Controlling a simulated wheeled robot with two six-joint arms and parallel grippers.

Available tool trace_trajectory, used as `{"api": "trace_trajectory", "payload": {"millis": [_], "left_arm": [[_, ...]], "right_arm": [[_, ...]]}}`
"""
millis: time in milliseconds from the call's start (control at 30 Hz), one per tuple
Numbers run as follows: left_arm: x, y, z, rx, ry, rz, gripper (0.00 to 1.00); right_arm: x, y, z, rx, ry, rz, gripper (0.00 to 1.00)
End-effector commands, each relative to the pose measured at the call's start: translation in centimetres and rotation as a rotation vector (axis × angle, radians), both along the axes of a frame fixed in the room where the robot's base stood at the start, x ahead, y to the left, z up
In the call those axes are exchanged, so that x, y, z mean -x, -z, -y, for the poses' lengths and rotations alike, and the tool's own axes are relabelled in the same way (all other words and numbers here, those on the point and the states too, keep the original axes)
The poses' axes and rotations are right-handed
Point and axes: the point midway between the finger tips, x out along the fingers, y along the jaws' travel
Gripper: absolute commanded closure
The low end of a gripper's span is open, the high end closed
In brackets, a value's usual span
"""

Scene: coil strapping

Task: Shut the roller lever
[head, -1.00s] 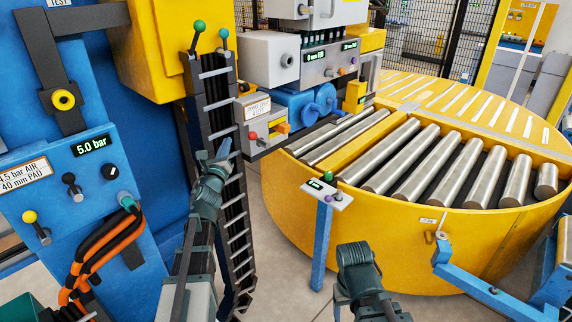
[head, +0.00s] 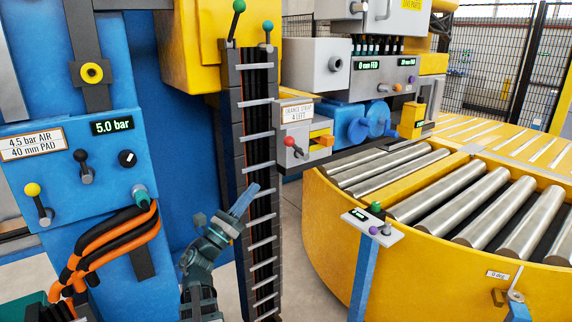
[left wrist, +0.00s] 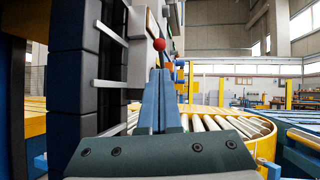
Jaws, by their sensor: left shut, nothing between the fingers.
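A lever with a red ball knob (head: 289,142) stands on the front of a grey box labelled "ORANGE STRAP 4 LEFT" (head: 297,112). No label in view names the roller lever, so I cannot tell for certain that this is it. My left gripper (head: 251,190) is shut and empty, its blue fingers pointing up and right, below and left of the red knob in the head view. In the left wrist view the shut fingers (left wrist: 158,75) point ahead, with a red knob (left wrist: 159,44) just above their tips; contact cannot be told. My right gripper is not in view.
A black column with metal rungs (head: 262,228) stands behind my left gripper. Green (head: 238,6) and teal (head: 265,24) knobbed levers top it. A blue panel (head: 60,185) with orange hoses is left. A yellow roller turntable (head: 340,240) and small control post (head: 372,228) are right.

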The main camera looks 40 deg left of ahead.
Motion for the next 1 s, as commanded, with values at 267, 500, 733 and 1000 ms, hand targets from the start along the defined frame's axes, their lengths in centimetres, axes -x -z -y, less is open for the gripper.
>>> {"api": "trace_trajectory", "payload": {"millis": [267,500,733,1000], "left_arm": [[-3.3,-2.6,0.1,0.001,0.004,0.000,1.00],[-7.5,-5.3,0.3,0.002,0.002,0.000,1.00],[-10.5,-7.0,0.5,0.001,0.002,0.000,1.00],[-11.8,-7.6,0.6,0.001,-0.001,0.000,1.00]], "right_arm": [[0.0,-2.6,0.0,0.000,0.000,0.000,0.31],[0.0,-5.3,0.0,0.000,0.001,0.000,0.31],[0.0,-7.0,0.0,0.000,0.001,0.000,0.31],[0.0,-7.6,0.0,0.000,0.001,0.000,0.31]]}}
